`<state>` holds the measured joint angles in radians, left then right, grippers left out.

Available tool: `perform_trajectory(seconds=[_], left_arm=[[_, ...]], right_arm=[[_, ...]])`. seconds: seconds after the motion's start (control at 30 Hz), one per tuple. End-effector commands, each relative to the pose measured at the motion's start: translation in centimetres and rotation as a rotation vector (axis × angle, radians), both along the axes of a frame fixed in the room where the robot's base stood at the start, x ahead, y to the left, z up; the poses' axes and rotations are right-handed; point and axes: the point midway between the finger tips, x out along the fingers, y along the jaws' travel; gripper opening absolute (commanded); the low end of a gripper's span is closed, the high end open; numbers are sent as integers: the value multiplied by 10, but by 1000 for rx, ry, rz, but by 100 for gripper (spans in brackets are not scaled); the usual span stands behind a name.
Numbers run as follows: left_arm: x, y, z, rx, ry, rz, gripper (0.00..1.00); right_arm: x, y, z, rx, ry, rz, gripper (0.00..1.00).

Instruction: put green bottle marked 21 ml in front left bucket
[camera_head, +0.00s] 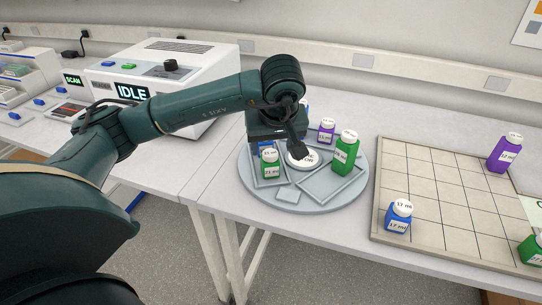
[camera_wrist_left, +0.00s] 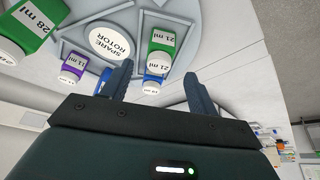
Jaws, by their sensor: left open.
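The green bottle marked 21 ml (camera_head: 270,164) stands upright in the front left bucket (camera_head: 257,180) of the round grey rotor (camera_head: 300,206). It also shows in the left wrist view (camera_wrist_left: 163,40), beyond my fingertips. My left gripper (camera_head: 281,149) is open just behind and above this bottle, apart from it. In the left wrist view my open fingers (camera_wrist_left: 159,72) have a blue bottle (camera_wrist_left: 153,82) between or just beyond them; whether they touch it I cannot tell. In the head view the gripper mostly hides that blue bottle. My right gripper is not in view.
On the rotor, a green 28 ml bottle (camera_head: 346,153) stands at the right and a purple bottle (camera_head: 326,132) at the back, near a white SPARE ROTOR disc (camera_head: 303,159). The gridded mat (camera_head: 440,200) at right holds blue, purple and green bottles. A machine reading IDLE (camera_head: 190,72) stands behind my arm.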

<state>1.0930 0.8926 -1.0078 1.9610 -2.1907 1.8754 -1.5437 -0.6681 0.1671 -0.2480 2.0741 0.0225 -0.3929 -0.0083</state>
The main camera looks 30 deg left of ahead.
Motion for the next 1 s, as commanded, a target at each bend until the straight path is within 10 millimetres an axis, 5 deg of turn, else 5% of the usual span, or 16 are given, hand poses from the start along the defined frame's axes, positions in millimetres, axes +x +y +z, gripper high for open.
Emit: perform_trajectory(seconds=[0.3,1.0], left_arm=[[-11,-11,37,0,0,-1,59],[-12,-11,38,1,1,-1,59]], right_arm=[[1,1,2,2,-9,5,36],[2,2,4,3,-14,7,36]])
